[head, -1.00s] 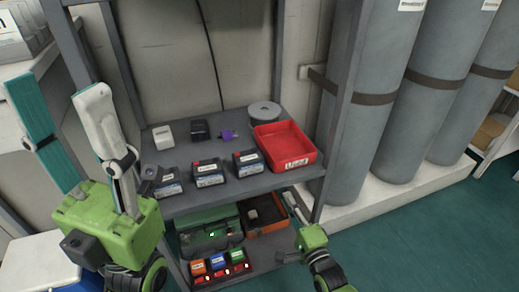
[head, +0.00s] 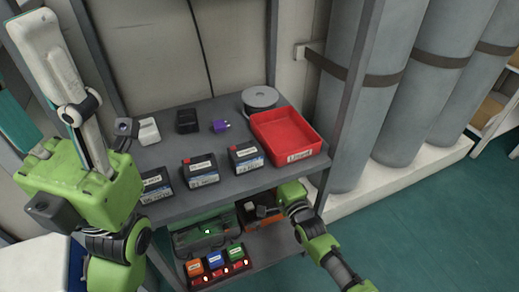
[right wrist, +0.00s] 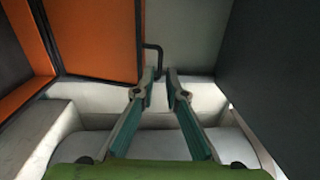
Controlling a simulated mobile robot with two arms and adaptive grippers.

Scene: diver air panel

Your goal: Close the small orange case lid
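The small orange case (head: 250,224) sits on the lower shelf, right of a green case. My right gripper is in front of much of it, and I cannot tell the lid's angle in the head view. In the right wrist view orange panels with dark edges (right wrist: 95,40) and a black bent handle (right wrist: 157,60) show just beyond my fingertips. My right gripper (head: 259,211) is at the case; its fingers (right wrist: 161,82) have a narrow empty gap. No contact can be made out. My left gripper (head: 18,60) is raised at the left, fingers apart, empty, partly out of frame.
The upper shelf (head: 225,190) is close above the cases, with several battery boxes (head: 200,170) and a red bin (head: 285,135). The green case (head: 200,240) and coloured blocks (head: 215,260) are left of the orange case. Grey cylinders (head: 425,90) stand at the right.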

